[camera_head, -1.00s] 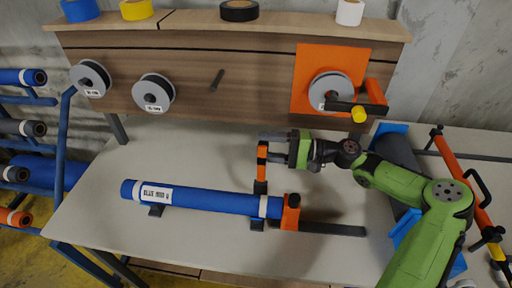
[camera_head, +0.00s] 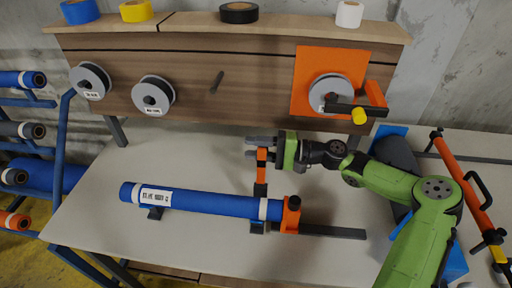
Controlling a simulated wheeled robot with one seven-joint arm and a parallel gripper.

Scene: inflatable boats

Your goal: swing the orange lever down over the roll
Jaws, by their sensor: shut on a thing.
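The blue roll (camera_head: 210,202) with a white label lies across supports on the grey table. The orange lever (camera_head: 262,157) with dark bands stands roughly upright behind the roll, near its right end. My gripper (camera_head: 257,147) comes in from the right at the lever's top. Its fingers are shut on the lever there, one on the far side and one on the near side. The lever is not over the roll.
An orange clamp block (camera_head: 291,214) sits at the roll's right end on a dark rail (camera_head: 335,232). Behind, a wooden panel (camera_head: 200,66) carries tape reels and a crank (camera_head: 352,109). A dark roll in a blue holder (camera_head: 454,262) lies right, partly behind my arm.

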